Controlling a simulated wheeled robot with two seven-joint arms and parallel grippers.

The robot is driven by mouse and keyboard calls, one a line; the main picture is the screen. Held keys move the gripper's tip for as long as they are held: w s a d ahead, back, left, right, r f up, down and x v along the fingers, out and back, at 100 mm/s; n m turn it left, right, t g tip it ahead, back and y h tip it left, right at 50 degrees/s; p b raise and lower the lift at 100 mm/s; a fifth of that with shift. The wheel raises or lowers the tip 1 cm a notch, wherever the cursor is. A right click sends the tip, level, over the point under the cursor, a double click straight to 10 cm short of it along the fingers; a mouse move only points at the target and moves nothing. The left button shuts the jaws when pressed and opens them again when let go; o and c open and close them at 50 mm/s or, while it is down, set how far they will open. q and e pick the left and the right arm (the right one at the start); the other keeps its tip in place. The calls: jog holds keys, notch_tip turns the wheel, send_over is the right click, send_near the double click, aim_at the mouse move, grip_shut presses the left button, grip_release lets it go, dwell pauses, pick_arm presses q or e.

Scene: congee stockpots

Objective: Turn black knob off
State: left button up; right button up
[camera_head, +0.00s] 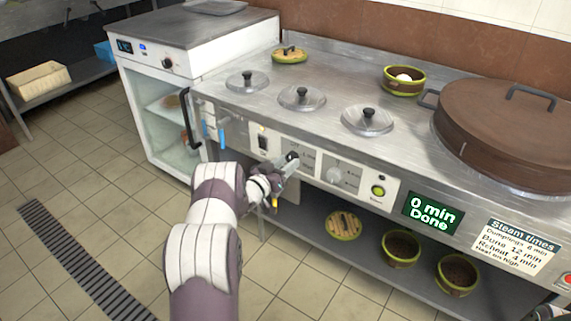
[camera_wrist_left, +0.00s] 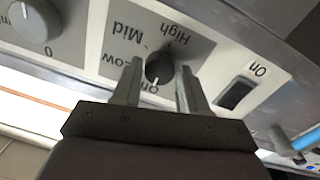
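The black knob (camera_head: 292,157) is on the steel front panel of the steamer counter. In the left wrist view the black knob (camera_wrist_left: 159,68) sits among upside-down labels Low, Mid and High, with another label partly hidden at the fingers. Its pale mark points down in that view, toward the gripper's palm. My left gripper (camera_head: 284,166) is at the knob. In the left wrist view my left gripper (camera_wrist_left: 158,84) is open, one finger on each side of the knob; I cannot tell whether they touch it. Part of my right arm shows at the bottom right corner.
A grey knob (camera_wrist_left: 35,20) and a switch (camera_wrist_left: 236,94) flank the black knob. A green display (camera_head: 432,213) reads "0 min Done". Lidded steam holes and a brown lid (camera_head: 500,105) are on the counter. A lower shelf (camera_head: 300,225) holds baskets.

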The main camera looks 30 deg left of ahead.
pick_arm(q)
jog(key=shift+o, duration=1.1)
jog(key=shift+s+a+r, duration=0.1)
jog(key=shift+s, duration=0.25)
jog(key=s+a+p, duration=0.1)
jog(key=s+p, duration=0.2)
jog(key=s, duration=0.9)
jog(key=shift+a, duration=0.25)
jog(key=shift+w, duration=0.1)
